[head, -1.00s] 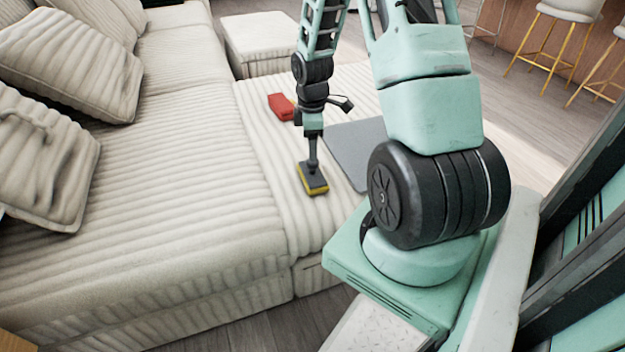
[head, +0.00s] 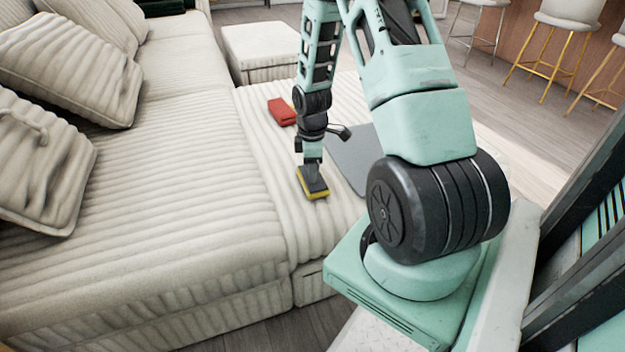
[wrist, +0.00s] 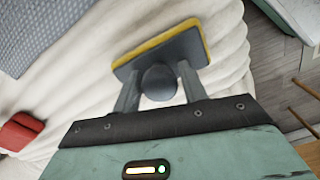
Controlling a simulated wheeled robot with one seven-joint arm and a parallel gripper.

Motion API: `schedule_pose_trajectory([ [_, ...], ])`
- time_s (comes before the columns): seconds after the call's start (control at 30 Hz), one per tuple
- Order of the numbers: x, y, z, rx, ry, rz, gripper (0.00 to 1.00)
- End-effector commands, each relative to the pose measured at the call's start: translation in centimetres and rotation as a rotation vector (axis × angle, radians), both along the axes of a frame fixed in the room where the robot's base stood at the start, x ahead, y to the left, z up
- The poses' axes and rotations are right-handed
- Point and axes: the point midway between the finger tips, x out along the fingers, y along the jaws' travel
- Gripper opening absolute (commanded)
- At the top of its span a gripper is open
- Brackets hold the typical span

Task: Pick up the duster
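The duster (head: 314,190) has a flat dark grey head with a yellow edge and lies on the cream ribbed sofa section (head: 265,190). In the wrist view its head (wrist: 165,52) lies across the upper middle, with a round grey handle knob (wrist: 158,83) facing the camera. My gripper (wrist: 159,72) is open, with one finger on each side of the knob. I cannot tell whether either finger touches it. In the head view my gripper (head: 313,166) is right over the duster and hides most of its handle.
A red object (head: 282,112) lies on the sofa behind the duster; it also shows in the wrist view (wrist: 20,132). A flat grey mat (head: 352,160) lies to the right. Cushions (head: 75,65) are at left. The sofa surface left of the duster is clear.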

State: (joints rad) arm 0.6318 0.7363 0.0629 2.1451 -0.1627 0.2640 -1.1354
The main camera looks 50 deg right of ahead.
Motion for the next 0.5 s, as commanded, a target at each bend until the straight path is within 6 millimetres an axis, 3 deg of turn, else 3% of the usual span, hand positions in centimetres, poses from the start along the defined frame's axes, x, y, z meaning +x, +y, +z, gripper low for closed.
schedule_pose_trajectory([
  [0.03,0.0,0.0,0.0,0.000,0.000,0.000,0.28],
  [0.1,0.0,0.0,0.0,0.000,0.000,0.000,0.09],
  [0.37,0.0,0.0,0.1,0.000,0.000,0.000,0.09],
  [0.5,0.0,0.0,1.3,-0.001,-0.002,-0.001,0.09],
])
